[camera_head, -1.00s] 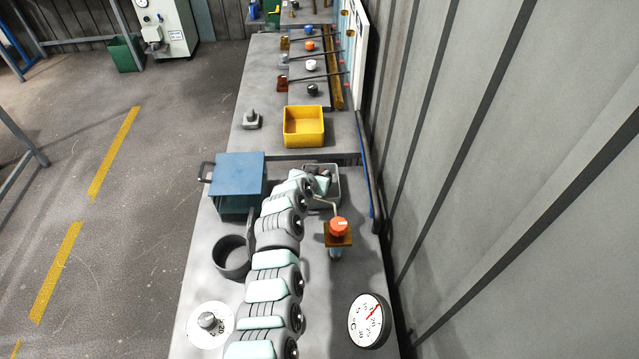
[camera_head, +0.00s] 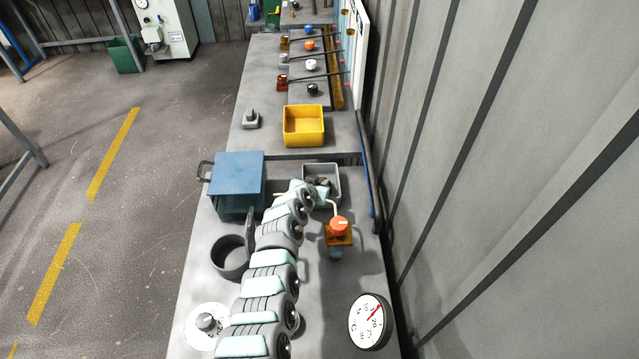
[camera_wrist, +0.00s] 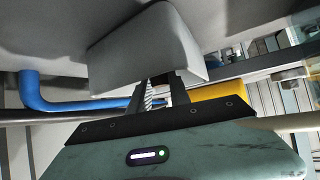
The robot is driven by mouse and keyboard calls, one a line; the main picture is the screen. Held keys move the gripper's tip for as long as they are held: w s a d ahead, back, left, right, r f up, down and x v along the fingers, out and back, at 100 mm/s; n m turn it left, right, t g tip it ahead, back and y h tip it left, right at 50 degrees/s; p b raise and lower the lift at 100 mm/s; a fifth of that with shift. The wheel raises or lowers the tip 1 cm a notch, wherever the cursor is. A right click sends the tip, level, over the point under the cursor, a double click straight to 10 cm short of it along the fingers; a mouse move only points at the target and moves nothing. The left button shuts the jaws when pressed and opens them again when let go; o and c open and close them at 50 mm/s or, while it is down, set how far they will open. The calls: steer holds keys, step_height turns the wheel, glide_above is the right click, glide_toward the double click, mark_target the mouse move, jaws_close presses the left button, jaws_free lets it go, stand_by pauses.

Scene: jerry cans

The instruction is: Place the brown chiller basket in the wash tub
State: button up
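A brown square piece (camera_head: 345,241) under an orange knob stands on the bench right of my arm. I cannot tell if it is the chiller basket; no other basket shows clearly.
A blue lidded box (camera_head: 238,175) and a dark round pot (camera_head: 228,258) lie left of my arm. A yellow bin (camera_head: 303,125) stands beyond the tub. A dial (camera_head: 369,321) is at the near right. A wall bounds the right side.

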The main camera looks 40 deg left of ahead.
mark_target(320, 181)
steer(key=o, duration=0.4)
steer(key=shift+r, duration=0.1)
steer(key=shift+s+r+p, duration=0.1)
steer(key=shift+r+p, duration=0.35)
steer(key=shift+p+v, duration=0.45)
steer(key=shift+v, duration=0.9)
steer(key=v, duration=0.8)
steer(key=shift+s+d, duration=0.2)
steer(key=shift+s, duration=0.15)
steer(key=shift+r, duration=0.1)
